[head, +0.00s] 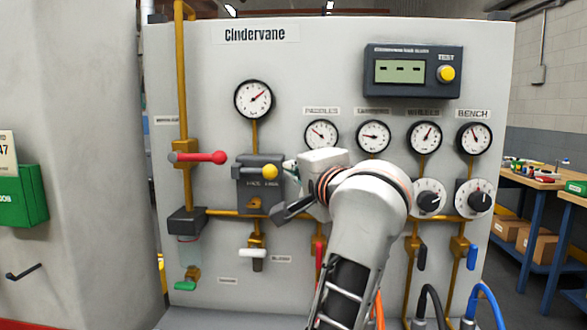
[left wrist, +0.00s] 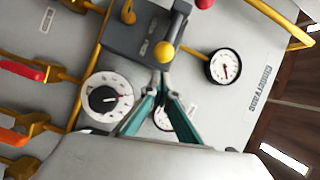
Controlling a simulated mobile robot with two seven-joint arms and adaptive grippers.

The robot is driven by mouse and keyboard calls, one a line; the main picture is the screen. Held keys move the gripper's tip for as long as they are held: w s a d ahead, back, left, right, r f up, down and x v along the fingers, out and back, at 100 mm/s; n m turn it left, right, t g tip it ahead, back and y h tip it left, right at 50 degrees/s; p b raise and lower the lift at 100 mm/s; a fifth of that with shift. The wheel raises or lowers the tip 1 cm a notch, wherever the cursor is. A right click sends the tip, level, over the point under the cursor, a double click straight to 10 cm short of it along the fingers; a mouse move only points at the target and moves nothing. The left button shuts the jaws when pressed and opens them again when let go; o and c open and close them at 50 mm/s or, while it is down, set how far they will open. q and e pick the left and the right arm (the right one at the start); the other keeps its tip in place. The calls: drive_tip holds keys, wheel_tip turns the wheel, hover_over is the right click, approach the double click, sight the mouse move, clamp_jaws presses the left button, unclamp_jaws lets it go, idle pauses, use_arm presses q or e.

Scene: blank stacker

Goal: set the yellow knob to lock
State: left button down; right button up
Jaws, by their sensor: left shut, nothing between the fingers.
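The yellow knob (head: 270,171) is a round ball on the grey lock block (head: 258,194), left of centre on the panel. Small lettering on the block is too blurred to read surely. The knob also shows in the left wrist view (left wrist: 164,52), beside a grey bar on the block. My left gripper (head: 290,168) is just right of the knob, its teal fingers partly hidden by its own body. In the left wrist view the fingertips (left wrist: 164,80) are together and empty just below the knob. I cannot tell whether they touch it. My right gripper is not in view.
A red lever (head: 205,157) on a yellow pipe is left of the block. Gauges (head: 254,99) and dials (head: 474,198) line the panel. A display box (head: 412,72) with a yellow test button (head: 447,73) is upper right. A white-handled valve (head: 253,253) is below the block.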

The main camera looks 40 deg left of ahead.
sight(265, 170)
use_arm(q)
drive_tip(key=shift+s+a+f, duration=0.15)
drive_tip(key=shift+a+f, duration=0.1)
drive_tip(key=shift+a, duration=0.1)
drive_tip(key=shift+s+a, duration=0.1)
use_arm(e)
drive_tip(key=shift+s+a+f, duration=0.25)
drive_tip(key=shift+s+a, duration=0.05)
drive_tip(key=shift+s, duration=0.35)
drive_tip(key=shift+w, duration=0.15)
use_arm(q)
drive_tip(key=a, duration=0.1)
drive_tip(key=s+a, duration=0.2)
drive_tip(key=a, duration=0.1)
drive_tip(key=shift+s, duration=0.25)
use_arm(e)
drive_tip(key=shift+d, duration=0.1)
use_arm(q)
drive_tip(key=shift+d, duration=0.1)
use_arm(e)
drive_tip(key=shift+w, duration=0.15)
